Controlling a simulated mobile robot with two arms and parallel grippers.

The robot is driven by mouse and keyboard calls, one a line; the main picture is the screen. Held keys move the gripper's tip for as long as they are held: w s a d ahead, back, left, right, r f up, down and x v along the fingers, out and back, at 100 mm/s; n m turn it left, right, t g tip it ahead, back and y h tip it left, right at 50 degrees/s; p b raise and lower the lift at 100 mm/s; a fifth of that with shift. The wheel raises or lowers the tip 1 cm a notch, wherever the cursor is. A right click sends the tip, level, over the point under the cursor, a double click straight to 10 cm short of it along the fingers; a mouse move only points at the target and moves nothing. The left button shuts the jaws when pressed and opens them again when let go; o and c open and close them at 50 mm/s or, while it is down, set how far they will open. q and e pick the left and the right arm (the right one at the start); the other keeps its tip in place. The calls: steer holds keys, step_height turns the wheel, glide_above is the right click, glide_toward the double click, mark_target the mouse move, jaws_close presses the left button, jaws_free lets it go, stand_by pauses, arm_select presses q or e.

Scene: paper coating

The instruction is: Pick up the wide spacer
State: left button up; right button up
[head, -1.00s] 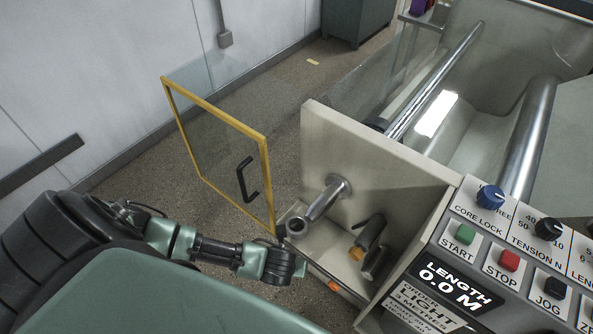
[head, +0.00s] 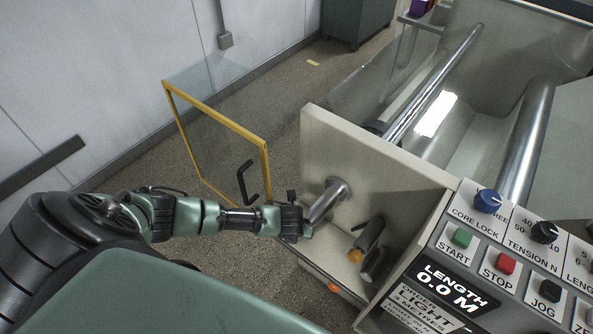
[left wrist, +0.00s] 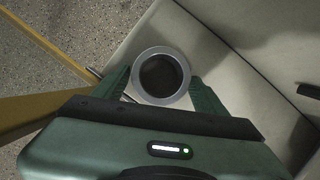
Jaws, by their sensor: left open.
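A metal spindle (head: 323,203) sticks out from the beige side panel, with a round flange at its base. In the left wrist view a grey ring-shaped end with a dark hollow (left wrist: 162,77) faces the camera; I cannot tell whether it is the wide spacer or the spindle's own end. My left gripper (head: 297,221) is at the spindle's free end, hiding it in the head view. In the left wrist view its open fingers (left wrist: 160,92) lie on either side of the ring; contact cannot be told. My right gripper is not in view.
Dark cylindrical parts (head: 369,234) and a small orange piece (head: 355,256) are in the bay below the spindle. A yellow-framed clear door (head: 265,165) with a black handle (head: 246,182) stands open close behind my left arm. The control panel (head: 480,262) is at the right.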

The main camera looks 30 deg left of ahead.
arm_select(q)
steer(key=c, duration=1.2)
steer(key=shift+o, duration=0.2)
